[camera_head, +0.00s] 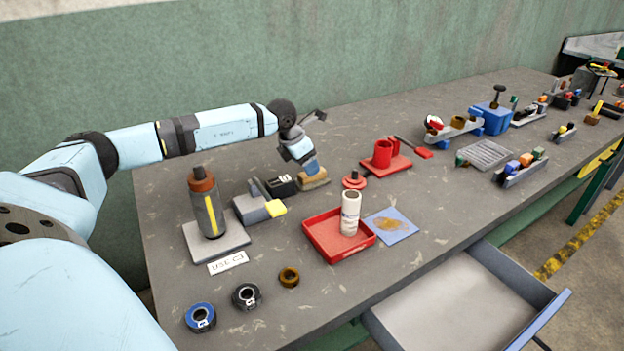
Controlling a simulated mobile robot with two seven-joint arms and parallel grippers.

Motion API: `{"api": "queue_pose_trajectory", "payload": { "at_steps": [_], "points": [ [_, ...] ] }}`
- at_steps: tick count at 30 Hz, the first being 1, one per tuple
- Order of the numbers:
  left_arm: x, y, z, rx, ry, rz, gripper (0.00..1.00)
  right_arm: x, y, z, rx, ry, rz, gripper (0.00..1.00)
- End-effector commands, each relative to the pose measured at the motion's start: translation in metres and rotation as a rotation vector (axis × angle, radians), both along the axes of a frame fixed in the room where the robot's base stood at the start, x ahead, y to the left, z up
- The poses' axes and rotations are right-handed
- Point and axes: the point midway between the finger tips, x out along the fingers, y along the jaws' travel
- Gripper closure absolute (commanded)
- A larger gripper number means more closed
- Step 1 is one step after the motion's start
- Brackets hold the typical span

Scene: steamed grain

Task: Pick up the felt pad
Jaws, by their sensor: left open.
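A small tan block (316,183), which looks like the felt pad, lies on the grey workbench beyond the red tray; I cannot be sure of its material. My left arm reaches in from the left, and my left gripper (309,163) is over this block, close to it. The gripper is open, but its fingertips are small and partly hidden, so I cannot tell whether they touch the block. A flat light-blue square with a brown patch (392,225) lies right of the tray. My right gripper is out of view.
A red tray (338,253) holds a white cylinder (350,213). A dark bottle (207,205) stands on a grey plate at left. A grey block with a yellow end (258,207) and a black box (281,186) are beside the tan block. An open drawer (465,305) juts out in front.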

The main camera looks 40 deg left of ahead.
Motion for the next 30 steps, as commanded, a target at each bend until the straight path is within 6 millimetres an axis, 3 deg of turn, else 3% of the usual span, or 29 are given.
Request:
{"api": "queue_pose_trajectory", "payload": {
  "at_steps": [6, 14, 21, 30],
  "points": [
    [0.014, -0.007, -0.031, -0.002, 0.002, 0.000, 0.36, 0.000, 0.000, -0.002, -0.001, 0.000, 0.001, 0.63],
    [0.015, -0.007, -0.035, -0.001, 0.000, 0.001, 0.36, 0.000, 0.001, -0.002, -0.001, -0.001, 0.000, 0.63],
    [0.015, -0.007, -0.035, -0.001, 0.000, 0.001, 0.89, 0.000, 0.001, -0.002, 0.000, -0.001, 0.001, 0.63],
    [0.015, -0.007, -0.034, -0.002, -0.001, 0.001, 0.91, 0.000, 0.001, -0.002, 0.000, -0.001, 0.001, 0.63]
  ]
}}
